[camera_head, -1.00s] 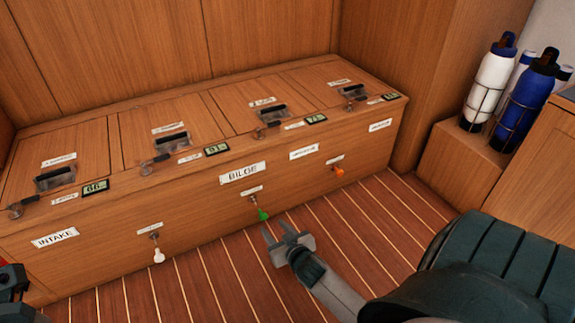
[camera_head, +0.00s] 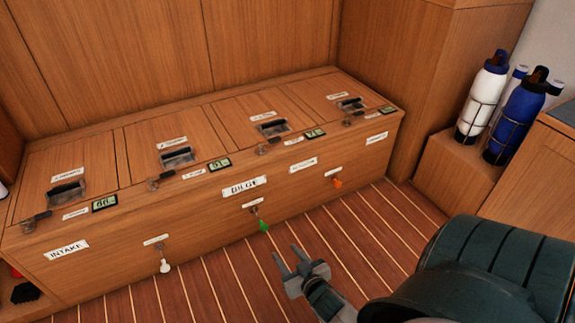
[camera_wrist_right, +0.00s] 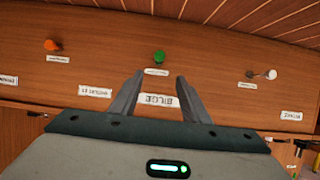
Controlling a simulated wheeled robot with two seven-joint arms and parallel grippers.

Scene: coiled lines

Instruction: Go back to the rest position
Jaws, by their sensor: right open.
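My right gripper (camera_head: 292,263) is open and empty over the striped floor, in front of the wooden locker bench (camera_head: 130,262). In the right wrist view its two fingers (camera_wrist_right: 157,88) stand apart, with a green knob (camera_wrist_right: 159,57) seen beyond them. The green knob (camera_head: 263,226) is on the bench front under the BILGE label (camera_head: 245,187), apart from the gripper. A white knob (camera_head: 165,267) is to its left and an orange knob (camera_head: 337,183) to its right. My left gripper is not in view.
The bench top has several lidded hatches with dark latches (camera_head: 178,156) and small displays (camera_head: 219,164). White and blue bottles (camera_head: 516,122) stand in wire holders on a wooden block (camera_head: 455,171) at the right. The striped floor (camera_head: 385,225) between is clear.

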